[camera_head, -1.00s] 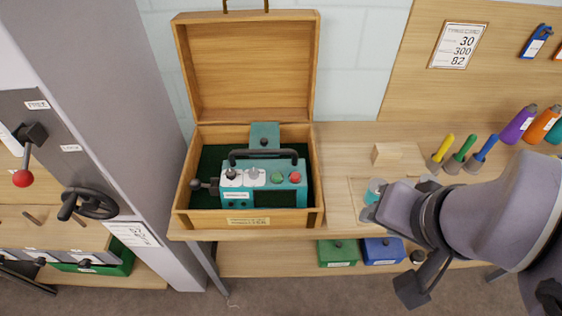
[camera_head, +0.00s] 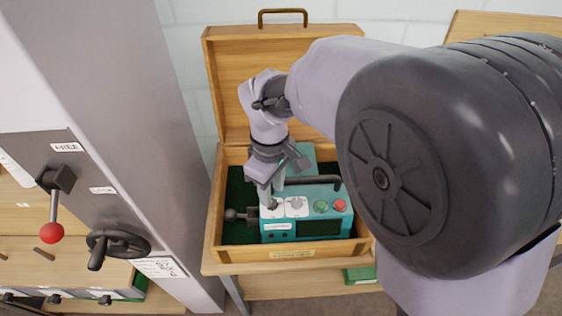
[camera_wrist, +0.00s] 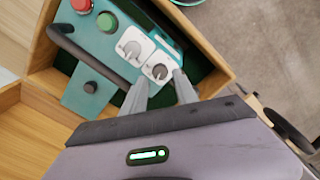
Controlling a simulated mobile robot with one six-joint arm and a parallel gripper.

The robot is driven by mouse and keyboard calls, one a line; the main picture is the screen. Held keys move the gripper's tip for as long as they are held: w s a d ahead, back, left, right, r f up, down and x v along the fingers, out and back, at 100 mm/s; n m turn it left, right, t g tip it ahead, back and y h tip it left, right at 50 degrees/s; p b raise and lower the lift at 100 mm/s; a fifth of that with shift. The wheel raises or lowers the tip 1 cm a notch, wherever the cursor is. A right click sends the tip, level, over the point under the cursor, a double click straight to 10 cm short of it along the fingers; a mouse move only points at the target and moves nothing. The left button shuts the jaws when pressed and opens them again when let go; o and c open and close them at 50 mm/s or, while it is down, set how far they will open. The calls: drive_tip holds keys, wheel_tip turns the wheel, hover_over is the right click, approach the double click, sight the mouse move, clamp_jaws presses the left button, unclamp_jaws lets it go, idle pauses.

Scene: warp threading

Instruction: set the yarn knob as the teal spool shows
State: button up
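The teal control box (camera_head: 292,232) sits in the open wooden case. It carries two white-plated grey knobs, the left one (camera_head: 274,205) and the right one (camera_head: 296,204). Their labels are too small to read, so I cannot tell which is the yarn knob. My gripper (camera_head: 271,200) points down at the left knob. In the wrist view, my gripper (camera_wrist: 160,77) has its fingers apart, with the same knob (camera_wrist: 158,72) at the gap between the tips; contact is unclear. The teal spool does not show clearly in either current view.
Green (camera_head: 320,206) and red (camera_head: 340,205) buttons sit right of the knobs. A dark carry handle (camera_head: 322,182) arches behind them, and a ball-ended lever (camera_head: 235,215) is at the left. The case walls (camera_head: 215,215) surround the box. My arm hides the right bench.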

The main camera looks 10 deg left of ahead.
sight(273, 203)
wheel_tip(273, 203, down, 4)
drive_tip(key=shift+b, duration=0.6)
clamp_jaws()
